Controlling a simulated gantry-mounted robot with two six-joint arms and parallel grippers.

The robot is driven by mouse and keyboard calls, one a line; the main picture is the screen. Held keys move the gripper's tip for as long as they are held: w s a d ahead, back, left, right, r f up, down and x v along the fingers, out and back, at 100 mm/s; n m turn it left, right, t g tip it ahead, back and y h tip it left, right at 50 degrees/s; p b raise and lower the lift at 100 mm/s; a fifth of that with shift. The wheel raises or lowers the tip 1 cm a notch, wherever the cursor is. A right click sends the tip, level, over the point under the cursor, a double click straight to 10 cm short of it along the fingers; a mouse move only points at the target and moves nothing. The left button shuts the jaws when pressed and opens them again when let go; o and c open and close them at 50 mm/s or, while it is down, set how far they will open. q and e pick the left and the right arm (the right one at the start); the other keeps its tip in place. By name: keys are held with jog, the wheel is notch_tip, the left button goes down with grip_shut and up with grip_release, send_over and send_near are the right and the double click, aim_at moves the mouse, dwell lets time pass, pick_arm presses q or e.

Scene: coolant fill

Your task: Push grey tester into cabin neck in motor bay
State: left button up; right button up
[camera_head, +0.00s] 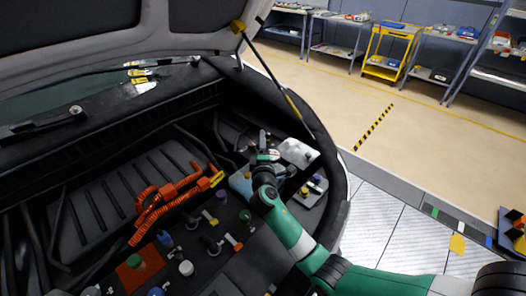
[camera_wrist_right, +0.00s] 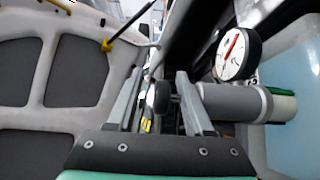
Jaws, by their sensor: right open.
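In the right wrist view, the grey tester (camera_wrist_right: 228,103) is a grey cylinder with a round white dial gauge (camera_wrist_right: 236,54) and a green end. It lies crosswise at the right of my right gripper (camera_wrist_right: 160,80). The two fingers are apart, with a dark round knob (camera_wrist_right: 160,94) between them. I cannot tell whether the fingers touch it. In the head view, my right gripper (camera_head: 265,160) is down in the motor bay (camera_head: 110,200), at its right rear, beside a white tank. The cabin neck cannot be made out. My left gripper is not in view.
The white tank (camera_head: 298,152) and a pale blue tank (camera_head: 240,185) stand close to the gripper. An orange cable (camera_head: 165,195) and several coloured caps fill the bay. The raised hood (camera_head: 110,40) overhangs it. The floor to the right is open.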

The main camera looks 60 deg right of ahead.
jog(key=p+v, duration=0.1)
jog(key=v, duration=0.9)
jog(key=shift+p, duration=0.3)
